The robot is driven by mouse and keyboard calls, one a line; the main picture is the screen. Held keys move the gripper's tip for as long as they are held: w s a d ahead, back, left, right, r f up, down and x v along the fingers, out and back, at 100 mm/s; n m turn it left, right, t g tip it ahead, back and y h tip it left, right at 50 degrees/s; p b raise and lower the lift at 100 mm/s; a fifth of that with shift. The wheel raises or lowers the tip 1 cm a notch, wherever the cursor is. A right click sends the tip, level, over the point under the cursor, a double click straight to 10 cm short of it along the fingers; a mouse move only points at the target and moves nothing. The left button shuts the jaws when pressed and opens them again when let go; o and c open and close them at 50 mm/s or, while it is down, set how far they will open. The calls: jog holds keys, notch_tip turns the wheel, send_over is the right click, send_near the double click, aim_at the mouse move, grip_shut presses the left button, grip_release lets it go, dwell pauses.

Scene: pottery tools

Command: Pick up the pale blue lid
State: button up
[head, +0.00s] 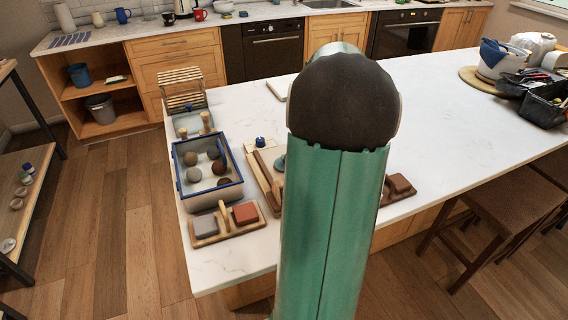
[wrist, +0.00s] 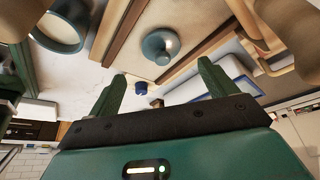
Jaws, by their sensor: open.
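The pale blue lid (wrist: 153,45) shows in the wrist view as a round disc with a knob, lying on a light board between brown wooden strips. In the head view a small part of what looks like the lid (head: 280,163) shows at the left edge of my arm, which hides the rest. My gripper (wrist: 161,69) is open and empty in the wrist view, its two green fingers spread apart below the lid in the picture. The lid is not between the fingers. My arm hides the gripper in the head view.
A blue-rimmed bin (head: 235,186) with several balls stands left of the board. A wooden tray (head: 208,241) with a grey and a reddish block lies in front. A small dark blue item (head: 260,142) is behind the board.

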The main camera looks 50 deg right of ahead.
jog(key=x, duration=0.6)
jog(key=shift+w+a+f, duration=0.25)
jog(key=shift+w, duration=0.05)
jog(key=shift+c, duration=0.4)
jog(key=c, duration=1)
